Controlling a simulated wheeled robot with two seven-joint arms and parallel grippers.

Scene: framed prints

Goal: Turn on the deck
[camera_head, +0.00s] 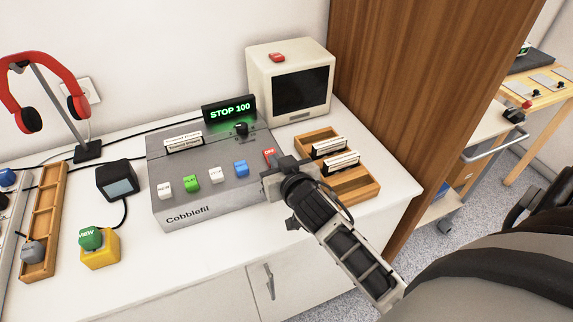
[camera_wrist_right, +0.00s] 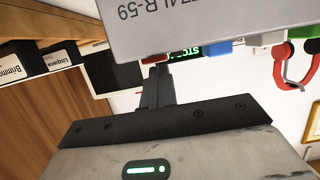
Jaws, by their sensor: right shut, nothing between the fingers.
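The deck (camera_head: 210,203) is a grey box marked "Cobblefil" on the white counter. Its front row has white, green, white and blue keys and a red key (camera_head: 269,154) at the right end, with lettering too small to read surely. Its display (camera_head: 229,110) reads "STOP 100" in green. My right gripper (camera_head: 274,178) is shut and empty at the deck's right front, close to the red key; contact cannot be told. In the right wrist view, the shut fingers (camera_wrist_right: 157,85) point toward the deck's edge, with a red part (camera_wrist_right: 157,58) just beyond. My left gripper is not in view.
A cream monitor (camera_head: 257,79) stands behind the deck. A wooden tray (camera_head: 352,182) with cartridges lies to the right. A black box (camera_head: 117,180), a yellow block with a green button (camera_head: 100,250) and red headphones on a stand (camera_head: 40,68) are at left.

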